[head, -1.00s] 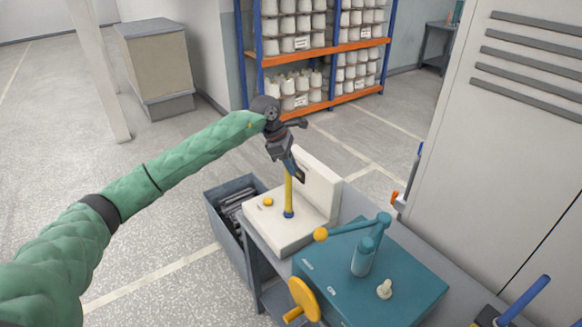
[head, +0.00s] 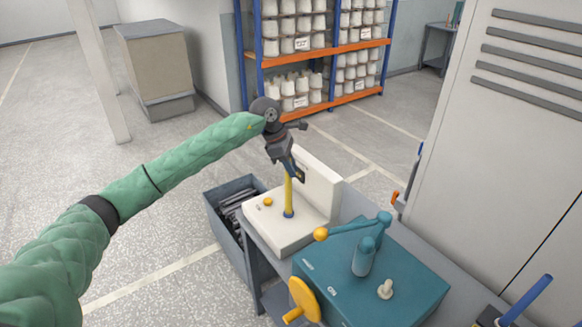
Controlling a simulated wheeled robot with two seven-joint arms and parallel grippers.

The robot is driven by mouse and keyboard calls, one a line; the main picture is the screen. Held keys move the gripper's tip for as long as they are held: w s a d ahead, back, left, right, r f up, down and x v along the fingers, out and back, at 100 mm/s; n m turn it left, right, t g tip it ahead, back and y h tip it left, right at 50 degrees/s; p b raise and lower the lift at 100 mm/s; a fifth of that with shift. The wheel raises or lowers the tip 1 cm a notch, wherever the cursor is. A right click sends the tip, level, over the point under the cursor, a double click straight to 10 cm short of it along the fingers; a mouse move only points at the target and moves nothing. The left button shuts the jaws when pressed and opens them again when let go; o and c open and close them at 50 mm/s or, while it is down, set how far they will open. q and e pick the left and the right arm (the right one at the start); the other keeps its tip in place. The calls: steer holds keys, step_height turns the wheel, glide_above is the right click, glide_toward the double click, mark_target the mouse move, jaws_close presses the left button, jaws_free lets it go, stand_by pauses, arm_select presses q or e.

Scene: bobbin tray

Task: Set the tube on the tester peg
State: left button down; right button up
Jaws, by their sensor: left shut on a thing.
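A yellow tube (head: 288,194) with a blue lower end stands about upright over the white tester (head: 274,234). Its lower end is at the tester's flat base; the peg itself cannot be seen. My left gripper (head: 291,173) is shut on the upper part of the tube, coming down from above. The fingers hide the tube's top. I cannot tell whether the tube's end rests fully down on the base. My right gripper is not in view.
A teal machine (head: 340,283) with a lever ending in a yellow ball (head: 320,234) stands right of the tester. A grey bin (head: 230,225) of dark pieces is to the left. A tall grey cabinet (head: 510,130) is at the right.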

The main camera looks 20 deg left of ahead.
arm_select(q)
steer(key=shift+f, duration=0.2)
steer(key=c, duration=1.6)
jaws_free()
steer(key=shift+r, duration=0.1)
steer(key=v, duration=1.1)
